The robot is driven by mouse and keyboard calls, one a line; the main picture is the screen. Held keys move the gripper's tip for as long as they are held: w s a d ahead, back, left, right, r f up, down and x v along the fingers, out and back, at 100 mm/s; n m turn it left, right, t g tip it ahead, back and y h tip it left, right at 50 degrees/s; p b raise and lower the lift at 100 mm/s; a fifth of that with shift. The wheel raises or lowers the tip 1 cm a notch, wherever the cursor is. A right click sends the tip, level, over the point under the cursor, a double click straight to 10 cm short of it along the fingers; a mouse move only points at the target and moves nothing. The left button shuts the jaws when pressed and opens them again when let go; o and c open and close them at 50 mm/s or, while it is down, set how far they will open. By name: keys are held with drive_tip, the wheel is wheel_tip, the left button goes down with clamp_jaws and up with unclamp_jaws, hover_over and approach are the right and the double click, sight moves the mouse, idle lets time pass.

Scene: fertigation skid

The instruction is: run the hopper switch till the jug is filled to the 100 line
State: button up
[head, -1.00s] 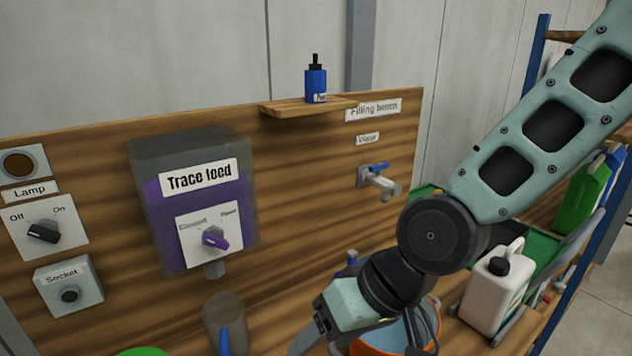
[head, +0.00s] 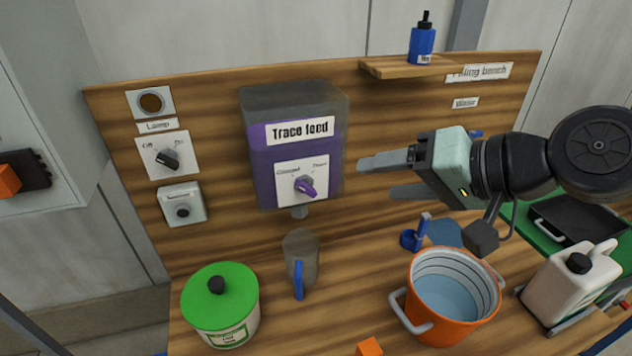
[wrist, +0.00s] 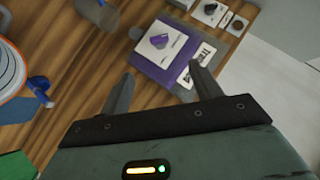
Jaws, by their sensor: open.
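The hopper (head: 262,150), labelled Trace feed, is a grey see-through box with purple contents on the wooden board. Its switch is a purple knob (head: 306,187) on a white plate marked Closed and Open; I cannot tell which mark it points to. The knob also shows in the wrist view (wrist: 159,41). The grey see-through jug (head: 301,255), with a blue handle, stands under the hopper's spout (head: 299,212). Its lines and any fill are not readable. My gripper (head: 378,177) is open and empty, right of the switch and apart from it.
A green lidded tub (head: 221,300) stands left of the jug. An orange bucket (head: 455,310) stands right, with a white canister (head: 570,285) beyond. A lamp switch (head: 169,158) and a socket (head: 182,208) are on the board at left. A small shelf (head: 390,68) juts out above.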

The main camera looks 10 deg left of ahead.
sight(310, 189)
drive_tip(key=x, duration=1.6)
drive_tip(key=shift+s, duration=0.1)
drive_tip(key=shift+c, duration=0.3)
